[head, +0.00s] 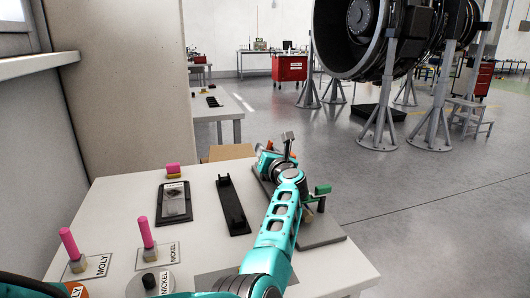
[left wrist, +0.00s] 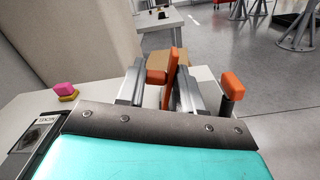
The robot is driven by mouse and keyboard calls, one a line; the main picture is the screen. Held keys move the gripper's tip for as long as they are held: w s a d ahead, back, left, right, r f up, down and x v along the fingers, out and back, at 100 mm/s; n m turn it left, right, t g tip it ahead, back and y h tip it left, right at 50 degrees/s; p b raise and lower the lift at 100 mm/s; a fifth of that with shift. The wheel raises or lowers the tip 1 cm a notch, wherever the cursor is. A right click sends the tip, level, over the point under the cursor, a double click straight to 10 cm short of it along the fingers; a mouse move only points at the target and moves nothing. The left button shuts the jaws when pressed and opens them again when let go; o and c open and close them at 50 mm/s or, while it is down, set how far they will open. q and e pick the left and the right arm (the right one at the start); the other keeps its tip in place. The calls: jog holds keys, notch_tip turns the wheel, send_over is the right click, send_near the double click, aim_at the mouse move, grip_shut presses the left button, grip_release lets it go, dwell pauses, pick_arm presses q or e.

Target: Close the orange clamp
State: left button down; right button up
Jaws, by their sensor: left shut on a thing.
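The orange clamp (left wrist: 172,66) shows in the left wrist view as an upright orange handle, with an orange block (left wrist: 232,86) to its right. My left gripper (left wrist: 160,70) has its two grey fingers on either side of the orange handle and is shut on it. In the head view my left gripper (head: 272,160) is at the far end of the white table, and my own arm hides most of the clamp. Only small orange bits (head: 294,148) show there. My right gripper is in neither view.
A green clamp (head: 322,190) stands nearer on the same dark plate (head: 322,232). A tan wall (head: 120,85) rises behind.

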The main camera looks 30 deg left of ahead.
pick_arm(q)
jog(key=shift+f, duration=0.25)
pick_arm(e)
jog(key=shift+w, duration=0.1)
pick_arm(q)
jog(key=c, duration=0.9)
grip_release()
jog(key=shift+r, duration=0.15)
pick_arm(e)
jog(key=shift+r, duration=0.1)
pick_arm(q)
notch_tip(320, 180, up, 20)
jog(key=p, duration=0.5)
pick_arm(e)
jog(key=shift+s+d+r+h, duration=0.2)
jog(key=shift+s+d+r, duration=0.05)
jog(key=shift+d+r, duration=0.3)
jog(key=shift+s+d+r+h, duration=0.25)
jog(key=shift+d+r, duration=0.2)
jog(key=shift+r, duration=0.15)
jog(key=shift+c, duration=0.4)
